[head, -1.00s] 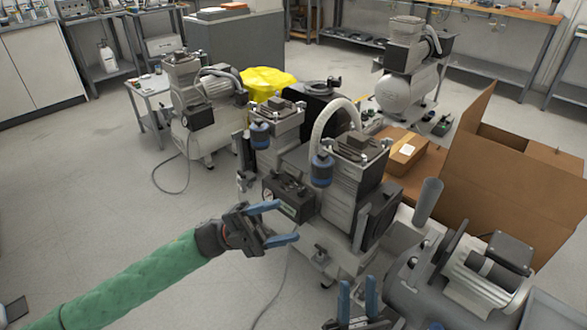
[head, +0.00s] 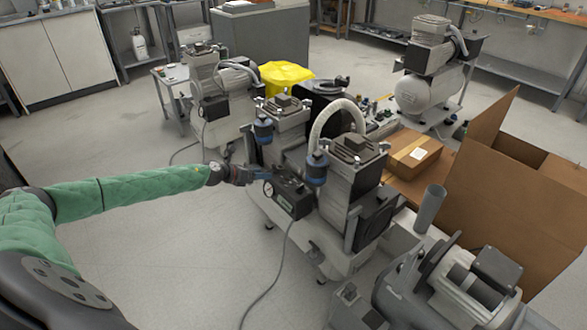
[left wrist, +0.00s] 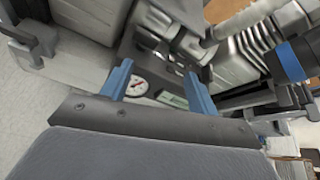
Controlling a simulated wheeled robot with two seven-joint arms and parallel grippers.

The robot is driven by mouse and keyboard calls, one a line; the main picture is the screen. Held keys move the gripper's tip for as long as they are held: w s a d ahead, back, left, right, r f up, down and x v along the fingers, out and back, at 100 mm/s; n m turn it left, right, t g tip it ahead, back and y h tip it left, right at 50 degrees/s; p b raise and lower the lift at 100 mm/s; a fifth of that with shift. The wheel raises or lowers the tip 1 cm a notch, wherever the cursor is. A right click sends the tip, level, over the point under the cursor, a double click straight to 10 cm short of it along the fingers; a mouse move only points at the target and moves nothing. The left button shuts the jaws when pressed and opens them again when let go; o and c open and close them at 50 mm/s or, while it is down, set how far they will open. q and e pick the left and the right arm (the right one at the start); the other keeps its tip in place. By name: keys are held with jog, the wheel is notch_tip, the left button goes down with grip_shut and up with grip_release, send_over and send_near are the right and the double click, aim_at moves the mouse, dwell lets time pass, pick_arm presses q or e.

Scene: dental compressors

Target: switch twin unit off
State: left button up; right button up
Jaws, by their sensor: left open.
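The twin unit (head: 345,200) is a grey compressor with two motor heads, blue-banded filters and a curved white hose, standing mid-view in the head view. Its black control box (head: 288,197) faces left, with a cable hanging from it. My left gripper (head: 258,176) is at the left end of this box, with its blue fingers partly hidden there. In the left wrist view the open blue fingers (left wrist: 158,88) frame a round pressure gauge (left wrist: 137,87) and a small greenish label or display. I cannot tell whether the fingers touch the box. My right gripper does not show.
Another compressor (head: 213,95) stands behind on the left, and one (head: 430,80) at the back right. A motor unit (head: 455,285) is at the front right, beside an open cardboard box (head: 510,190). The floor at front left is clear.

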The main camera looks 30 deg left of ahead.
aim_at(275, 167)
pick_arm(q)
jog(key=w+m, duration=0.1)
jog(key=w, duration=0.1)
jog(key=w+f+m+y, duration=0.1)
jog(key=w, duration=0.1)
jog(key=w+t, duration=0.1)
jog(key=w, duration=0.1)
jog(key=shift+w+d+f+m, duration=0.3)
jog(key=shift+w+f+m, duration=0.05)
jog(key=shift+w+m, duration=0.05)
jog(key=shift+w+d+f, duration=0.2)
jog(key=shift+w+f, duration=0.05)
jog(key=shift+w, duration=0.3)
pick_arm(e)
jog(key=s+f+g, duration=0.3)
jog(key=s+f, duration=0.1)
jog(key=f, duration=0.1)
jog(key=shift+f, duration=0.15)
pick_arm(q)
jog(key=c, duration=1)
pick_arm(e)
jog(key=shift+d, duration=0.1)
